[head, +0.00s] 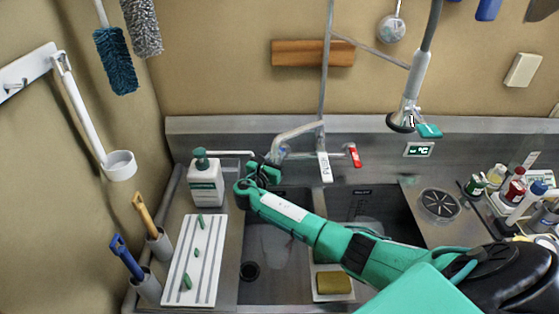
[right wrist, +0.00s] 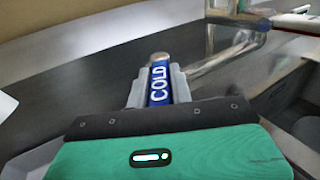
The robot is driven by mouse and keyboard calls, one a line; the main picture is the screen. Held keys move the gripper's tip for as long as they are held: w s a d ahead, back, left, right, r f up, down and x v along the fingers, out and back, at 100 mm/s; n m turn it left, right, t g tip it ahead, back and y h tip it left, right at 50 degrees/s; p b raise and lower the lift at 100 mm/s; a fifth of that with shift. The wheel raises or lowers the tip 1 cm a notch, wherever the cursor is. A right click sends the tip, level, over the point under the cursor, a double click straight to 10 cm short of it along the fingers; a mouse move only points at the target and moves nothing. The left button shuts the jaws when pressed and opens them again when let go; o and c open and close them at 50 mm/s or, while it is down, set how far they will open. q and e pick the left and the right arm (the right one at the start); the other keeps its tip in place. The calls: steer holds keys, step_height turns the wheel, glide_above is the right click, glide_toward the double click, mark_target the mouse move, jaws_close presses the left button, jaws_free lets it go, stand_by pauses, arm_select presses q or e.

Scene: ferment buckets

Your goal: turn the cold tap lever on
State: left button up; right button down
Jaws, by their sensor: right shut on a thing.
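The blue cold tap lever (right wrist: 158,84), marked COLD, lies between the two grey fingers of my right gripper in the right wrist view. My right gripper (head: 268,168) is shut on it at the left end of the wall tap (head: 297,131). In the head view the gripper hides the lever. The red lever (head: 354,155) is at the right side of the tap, apart from my gripper. My left gripper is not in view.
A soap bottle (head: 206,187) stands just left of my right gripper. A white drainboard (head: 178,280) lies left of the sink basin (head: 268,228). A spray hose head (head: 403,115) hangs right of the tap. Several bottles (head: 515,192) stand at the far right.

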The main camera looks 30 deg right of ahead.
steer(key=shift+w+a+m+g+h+b, duration=0.15)
steer(key=shift+w+m+g+h+b, duration=0.2)
steer(key=shift+m+g, duration=0.25)
steer(key=shift+w+a+m+g+h+b, duration=0.15)
steer(key=shift+m+g+h+b, duration=0.25)
steer(key=shift+g, duration=0.4)
steer(key=c, duration=1.2)
jaws_free()
steer(key=shift+w, duration=0.1)
steer(key=shift+c, duration=0.2)
steer(key=b+v, duration=0.3)
steer(key=v, duration=1)
steer(key=shift+a, duration=0.4)
